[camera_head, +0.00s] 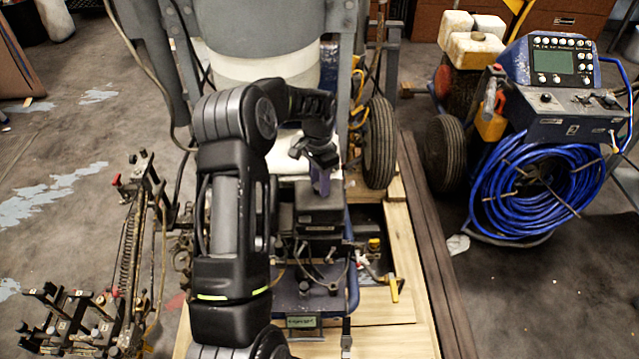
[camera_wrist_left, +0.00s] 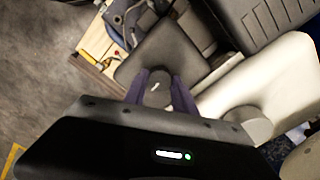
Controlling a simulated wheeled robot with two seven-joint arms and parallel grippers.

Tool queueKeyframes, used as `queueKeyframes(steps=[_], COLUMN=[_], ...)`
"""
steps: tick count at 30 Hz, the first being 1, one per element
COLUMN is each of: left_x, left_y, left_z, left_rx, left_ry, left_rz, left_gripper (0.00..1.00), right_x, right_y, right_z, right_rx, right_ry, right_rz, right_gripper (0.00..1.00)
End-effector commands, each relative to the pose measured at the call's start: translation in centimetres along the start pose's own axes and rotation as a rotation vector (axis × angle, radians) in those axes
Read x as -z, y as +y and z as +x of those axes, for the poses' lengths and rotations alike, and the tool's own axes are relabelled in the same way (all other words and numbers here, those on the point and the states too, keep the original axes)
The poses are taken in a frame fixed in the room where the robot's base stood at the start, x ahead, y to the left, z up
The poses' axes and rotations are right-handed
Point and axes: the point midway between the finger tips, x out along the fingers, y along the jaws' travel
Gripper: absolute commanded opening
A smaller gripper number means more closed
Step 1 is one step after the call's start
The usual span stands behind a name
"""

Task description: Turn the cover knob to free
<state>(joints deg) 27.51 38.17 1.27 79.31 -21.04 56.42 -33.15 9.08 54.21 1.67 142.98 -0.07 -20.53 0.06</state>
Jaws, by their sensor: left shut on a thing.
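The cover knob (camera_wrist_left: 157,92) is a dark round knob with a small pale mark, seen in the left wrist view on a dark grey cover (camera_wrist_left: 180,48). The fingers of my left gripper (camera_wrist_left: 159,82) stand on both sides of it and are shut on it. In the head view my left gripper (camera_head: 320,186) reaches down to the dark cover (camera_head: 318,203) in the middle of the machine. The knob is hidden there by the gripper. My right gripper is in neither view.
A second round grey knob (camera_wrist_left: 246,122) sits on a pale surface beside the cover. A tyre (camera_head: 379,143) stands right of my gripper. A unit with coiled blue hose (camera_head: 535,190) stands at the right. Metal racks (camera_head: 75,318) stand at the lower left.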

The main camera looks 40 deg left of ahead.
Motion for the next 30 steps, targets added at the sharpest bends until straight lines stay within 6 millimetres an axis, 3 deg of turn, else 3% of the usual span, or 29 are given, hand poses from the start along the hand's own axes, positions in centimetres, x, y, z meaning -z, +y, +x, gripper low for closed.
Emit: queueKeyframes(steps=[8, 21, 22, 30], left_x=[0.05, 0.04, 0.04, 0.03], left_y=[-0.01, -0.02, -0.02, -0.01], left_z=[-0.05, -0.07, -0.07, -0.04], left_rx=[0.001, 0.001, 0.001, 0.001], left_ry=[-0.002, -0.002, -0.002, -0.003], left_rz=[0.097, 0.111, 0.111, 0.11], left_gripper=[0.0, 0.0, 0.33, 0.54], right_x=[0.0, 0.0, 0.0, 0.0], right_y=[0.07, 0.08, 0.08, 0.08], right_z=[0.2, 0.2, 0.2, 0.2], right_rx=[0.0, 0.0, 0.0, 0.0], right_ry=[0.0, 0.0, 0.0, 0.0], right_rz=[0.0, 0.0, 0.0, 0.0], right_gripper=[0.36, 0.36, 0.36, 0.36])
